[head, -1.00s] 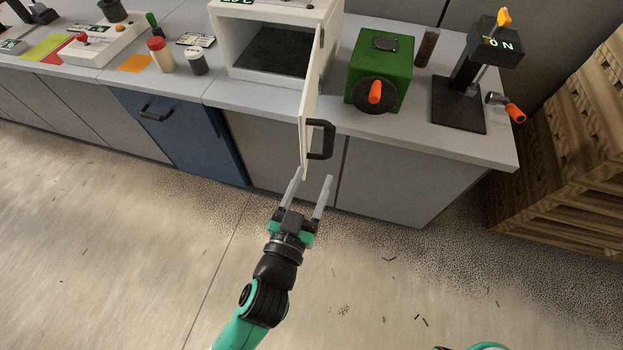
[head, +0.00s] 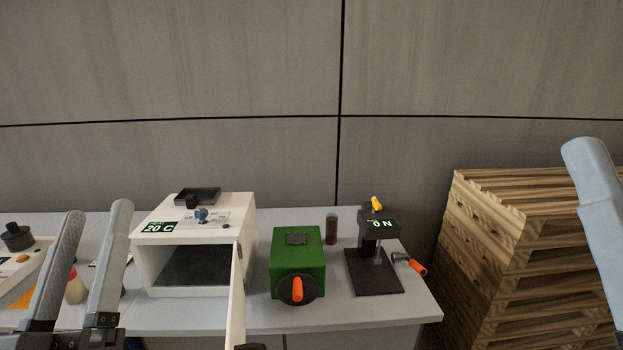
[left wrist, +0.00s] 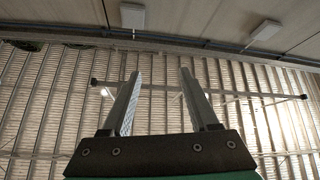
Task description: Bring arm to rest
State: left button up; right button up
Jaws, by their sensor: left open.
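My left gripper (head: 96,218) is raised at the lower left of the head view, fingers pointing up. Its fingers stand apart with nothing between them. In the left wrist view the open fingers (left wrist: 160,80) point at the ceiling structure, with empty space between them. One grey finger of my right gripper (head: 592,180) shows at the right edge of the head view; its other finger is out of the frame, so I cannot tell its opening.
A white oven (head: 190,222) with its door (head: 236,300) open stands on the grey counter (head: 350,317). A green box (head: 312,247) with an orange-handled crank and a black press (head: 375,280) stand right of it. Stacked wooden pallets (head: 530,230) are at the right.

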pick_arm(q)
jog(key=s+d+r+m+t+h+p, duration=0.3)
jog(key=s+r+m+h, duration=0.35)
jog(key=r, duration=0.55)
notch_tip(320, 180, up, 35)
jog(key=p, duration=3.5)
jog(key=shift+s+a+g, duration=0.15)
jog(key=shift+s+g, duration=0.05)
jog(key=shift+g, duration=0.1)
pick_arm(e)
notch_tip(320, 180, up, 39)
pick_arm(q)
jog(key=shift+r, duration=0.1)
